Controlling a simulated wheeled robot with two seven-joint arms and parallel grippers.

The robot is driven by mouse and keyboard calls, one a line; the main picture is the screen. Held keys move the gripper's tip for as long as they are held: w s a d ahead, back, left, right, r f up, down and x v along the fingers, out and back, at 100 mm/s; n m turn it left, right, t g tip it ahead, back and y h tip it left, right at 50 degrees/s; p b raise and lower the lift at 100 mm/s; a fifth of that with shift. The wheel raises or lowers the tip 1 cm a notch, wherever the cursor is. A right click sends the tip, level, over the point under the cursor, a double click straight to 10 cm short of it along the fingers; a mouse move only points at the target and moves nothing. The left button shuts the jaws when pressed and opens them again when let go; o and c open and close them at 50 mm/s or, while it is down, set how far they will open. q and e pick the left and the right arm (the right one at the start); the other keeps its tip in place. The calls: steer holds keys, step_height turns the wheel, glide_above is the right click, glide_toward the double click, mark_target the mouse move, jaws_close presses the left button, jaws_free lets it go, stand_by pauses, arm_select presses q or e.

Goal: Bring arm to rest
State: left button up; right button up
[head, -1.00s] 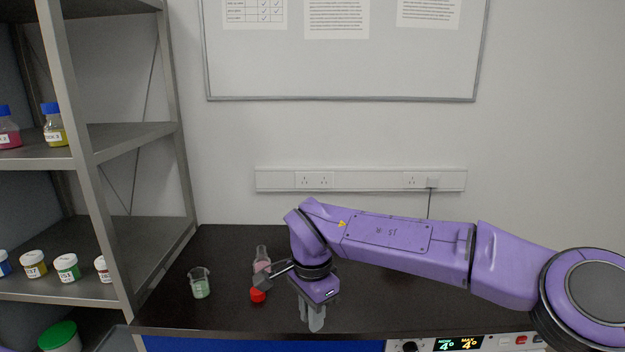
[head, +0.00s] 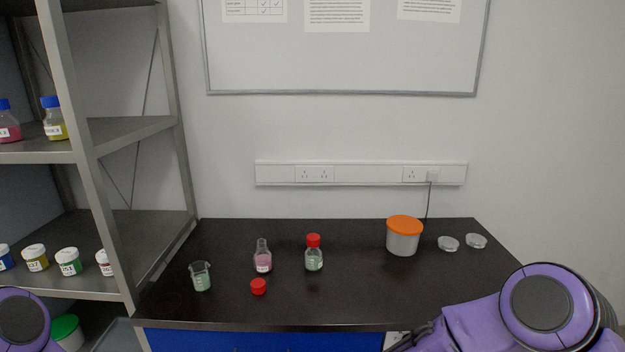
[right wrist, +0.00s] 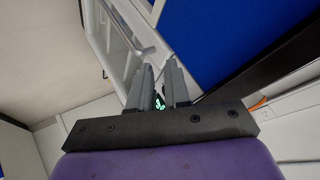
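My right arm (head: 540,315) is drawn back to the lower right of the head view, off the bench top. Its gripper shows in the right wrist view (right wrist: 160,88), with two grey fingers a small gap apart and nothing visible held between them. My left arm shows only as a purple joint (head: 20,318) at the lower left edge. The left gripper is out of view.
The dark bench (head: 360,295) holds a green beaker (head: 201,278), a pink flask (head: 263,258), a red cap (head: 258,286), a red-capped green bottle (head: 314,257), an orange-lidded tub (head: 404,238) and two clear dishes (head: 449,243). A metal shelf (head: 130,140) stands left.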

arm_select(q)
steer(key=s+a+f+m+g+y, duration=0.2)
steer(key=s+a+f+m+y, duration=0.1)
steer(key=s+a, duration=0.4)
steer(key=s+a+f+m+g+y, duration=0.3)
steer(key=s+a+f, duration=0.2)
steer(key=s+a, duration=0.2)
steer(key=shift+s+m, duration=0.4)
steer(key=shift+s, duration=0.3)
arm_select(e)
steer(key=s+d+f+n+g, duration=0.1)
steer(key=s+d+f, duration=0.3)
steer(key=s, duration=0.6)
steer(key=s+d+f+n+g, duration=0.2)
steer(key=s+d+f, duration=0.3)
steer(key=s+d, duration=0.3)
steer(key=s+d+f+n+g, duration=0.2)
steer(key=s+d+f, duration=0.3)
steer(key=s, duration=0.7)
steer(key=shift+s+d+n+y, duration=0.25)
steer(key=shift+d+n+y, duration=0.15)
steer(key=shift+d+n, duration=0.15)
